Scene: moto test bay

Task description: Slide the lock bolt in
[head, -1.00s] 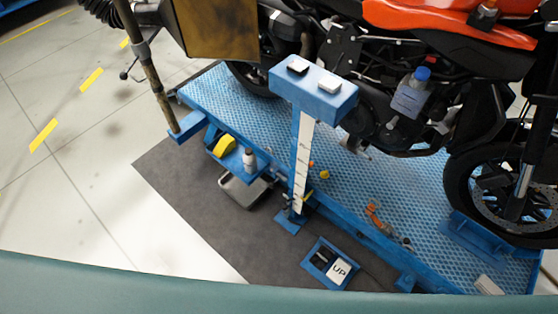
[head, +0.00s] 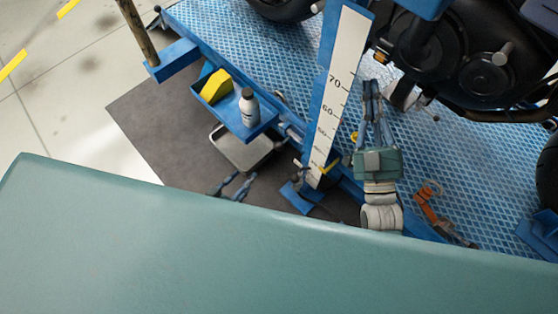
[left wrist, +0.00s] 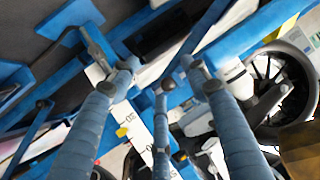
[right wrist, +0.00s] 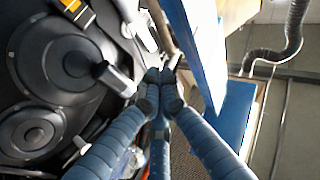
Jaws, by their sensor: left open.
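A dark round knob (head: 297,163), possibly the lock bolt's end, shows low on the lift's side beside the foot of the blue post (head: 328,75). In the left wrist view a dark ball knob (left wrist: 168,84) shows between my finger ends; I cannot tell whether they touch it. My left gripper (head: 243,176) is open at the tray, its base hidden by the teal edge; it also shows in the left wrist view (left wrist: 160,75). My right gripper (head: 372,84) is shut with nothing visible in it, beside the post; its tips meet in the right wrist view (right wrist: 161,95).
The post carries a white number scale (head: 335,95). A blue shelf (head: 232,118) holds a yellow piece (head: 216,86) and a bottle (head: 249,107). A grey tray (head: 240,150) lies below. The motorcycle (head: 470,65) stands on the lift deck. An orange strap (head: 428,205) lies right of my right gripper.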

